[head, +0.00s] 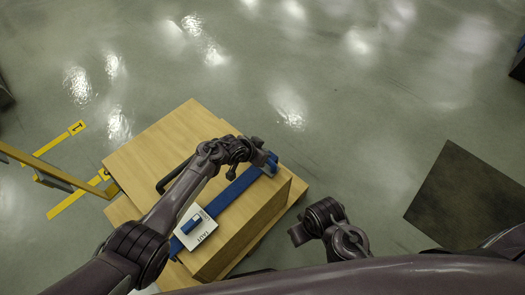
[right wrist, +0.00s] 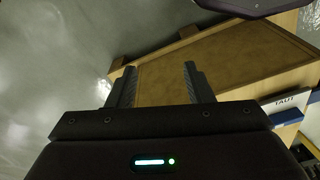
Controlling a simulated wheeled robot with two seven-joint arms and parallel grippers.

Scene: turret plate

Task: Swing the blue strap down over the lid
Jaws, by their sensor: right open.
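A wooden crate (head: 240,227) stands on the floor in the head view, with a pale wooden lid or panel (head: 163,137) at its upper left. The blue strap (head: 232,193) runs diagonally along the crate's right part; my left arm covers some of the wood beside it. My left gripper (head: 262,160) is at the strap's upper right end; whether it grips the strap is unclear. My right gripper (head: 297,234) is open and empty, right of the crate and apart from it. In the right wrist view its fingers (right wrist: 156,86) point toward a framed wooden panel (right wrist: 225,62).
A white label plate (head: 198,229) with a blue part sits near the strap's lower end. A yellow rail (head: 45,170) and yellow floor markings lie at the left. A dark mat (head: 470,200) lies at the right. The floor beyond the crate is clear.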

